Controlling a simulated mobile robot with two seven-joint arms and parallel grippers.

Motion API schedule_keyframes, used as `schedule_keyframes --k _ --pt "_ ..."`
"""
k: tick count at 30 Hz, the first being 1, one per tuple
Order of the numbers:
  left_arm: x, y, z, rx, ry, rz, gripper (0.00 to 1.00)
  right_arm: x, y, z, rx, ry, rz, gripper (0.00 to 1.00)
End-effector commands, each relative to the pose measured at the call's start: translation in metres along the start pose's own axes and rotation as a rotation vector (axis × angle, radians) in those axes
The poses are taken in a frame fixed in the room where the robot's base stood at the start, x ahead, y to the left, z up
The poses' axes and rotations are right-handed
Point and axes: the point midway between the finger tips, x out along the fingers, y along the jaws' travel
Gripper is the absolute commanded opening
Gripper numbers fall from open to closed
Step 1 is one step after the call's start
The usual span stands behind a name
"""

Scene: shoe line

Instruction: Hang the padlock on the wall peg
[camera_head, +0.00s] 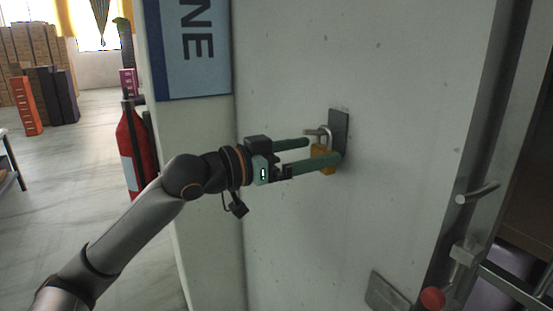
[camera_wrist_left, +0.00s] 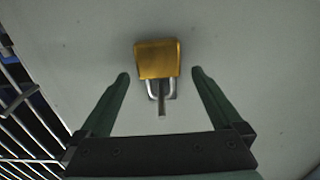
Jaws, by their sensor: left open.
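The padlock (camera_head: 322,160) has a brass-yellow body and a steel shackle. It hangs body-down at the wall peg (camera_head: 312,132), which sticks out from a dark plate (camera_head: 340,122) on the pale wall. In the left wrist view the padlock (camera_wrist_left: 157,60) appears upside down, and the peg (camera_wrist_left: 162,106) shows at its shackle, seemingly passing through the loop. My left gripper (camera_head: 324,151) is open, with green fingers on either side of the padlock. In the left wrist view there are gaps between both fingers and the padlock body. My right gripper is not in view.
A metal door handle (camera_head: 478,193) and a red knob (camera_head: 432,298) are at the right. A grey plate (camera_head: 387,294) is low on the wall. A red fire extinguisher (camera_head: 136,150) stands left, behind my arm. The wall around the peg is clear.

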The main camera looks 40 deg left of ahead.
Motion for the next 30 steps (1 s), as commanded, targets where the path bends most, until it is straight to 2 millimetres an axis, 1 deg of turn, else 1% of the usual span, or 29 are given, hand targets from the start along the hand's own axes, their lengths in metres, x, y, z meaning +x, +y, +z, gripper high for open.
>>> schedule_keyframes --k 1,5,14,21,26,30 --pt "-0.004 -0.001 0.004 0.002 -0.002 -0.002 1.00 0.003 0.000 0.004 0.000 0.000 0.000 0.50" --pt "-0.019 0.001 0.005 0.005 -0.003 0.000 1.00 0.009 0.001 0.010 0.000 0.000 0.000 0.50" --pt "-0.054 0.001 0.003 0.002 0.003 0.000 1.00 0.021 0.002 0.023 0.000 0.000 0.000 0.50" --pt "-0.087 0.001 0.002 0.001 0.004 0.000 1.00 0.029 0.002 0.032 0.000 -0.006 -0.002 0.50" --pt "-0.105 0.000 0.001 0.002 0.004 0.000 1.00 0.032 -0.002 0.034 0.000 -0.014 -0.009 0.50" --pt "-0.114 0.001 0.000 0.003 0.003 0.001 1.00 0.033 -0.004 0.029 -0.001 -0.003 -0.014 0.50"
